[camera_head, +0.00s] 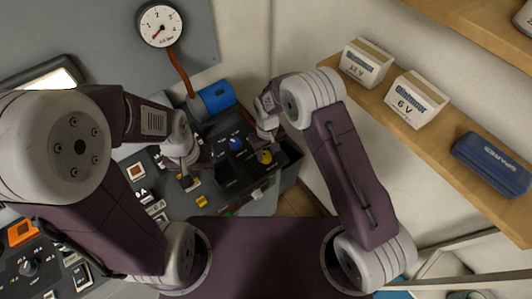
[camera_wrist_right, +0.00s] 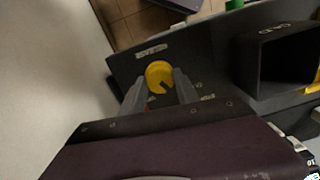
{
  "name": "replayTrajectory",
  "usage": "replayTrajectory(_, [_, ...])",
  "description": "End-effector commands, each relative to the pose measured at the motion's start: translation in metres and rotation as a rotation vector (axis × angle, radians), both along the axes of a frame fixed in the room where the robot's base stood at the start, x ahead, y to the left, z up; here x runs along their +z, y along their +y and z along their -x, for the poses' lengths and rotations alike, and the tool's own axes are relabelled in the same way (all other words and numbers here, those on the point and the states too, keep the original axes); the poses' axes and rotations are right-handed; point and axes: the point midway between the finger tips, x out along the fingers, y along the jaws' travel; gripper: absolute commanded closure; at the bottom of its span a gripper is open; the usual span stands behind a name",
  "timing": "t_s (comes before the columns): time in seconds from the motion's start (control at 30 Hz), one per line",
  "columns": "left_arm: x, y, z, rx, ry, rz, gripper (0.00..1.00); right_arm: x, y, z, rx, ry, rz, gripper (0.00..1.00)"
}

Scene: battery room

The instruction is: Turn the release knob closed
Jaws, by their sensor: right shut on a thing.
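A round yellow knob (camera_head: 265,157), which I take for the release knob, sits at the right end of the dark panel. In the right wrist view the yellow knob (camera_wrist_right: 159,73) has a dark notch at its lower right side. My right gripper (camera_wrist_right: 160,90) has one finger on each side of the knob and is shut on it; the head view shows the right gripper (camera_head: 268,137) just above it. My left gripper (camera_head: 190,182) hangs over the panel's left part, and its jaw gap is too small to make out.
A blue knob (camera_head: 235,144) and a blue cylinder (camera_head: 216,97) are near the back. A gauge (camera_head: 160,24) hangs on the wall. A wooden shelf (camera_head: 447,122) with boxes runs along the right. A dark square bin (camera_wrist_right: 285,57) is beside the yellow knob.

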Motion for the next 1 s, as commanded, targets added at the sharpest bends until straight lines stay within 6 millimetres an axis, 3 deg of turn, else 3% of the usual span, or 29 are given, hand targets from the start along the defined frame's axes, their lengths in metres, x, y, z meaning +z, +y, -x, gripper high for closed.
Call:
replayTrajectory(0.4, [-0.0049,0.0,0.0,0.0,0.0,0.0,0.64,0.0014,0.0008,-0.0017,0.248,-0.005,-0.002,1.0])
replayTrajectory(1.0, [-0.0056,0.0,0.0,0.0,0.0,0.0,0.64,0.002,0.0009,-0.0023,0.318,-0.006,-0.002,1.0])
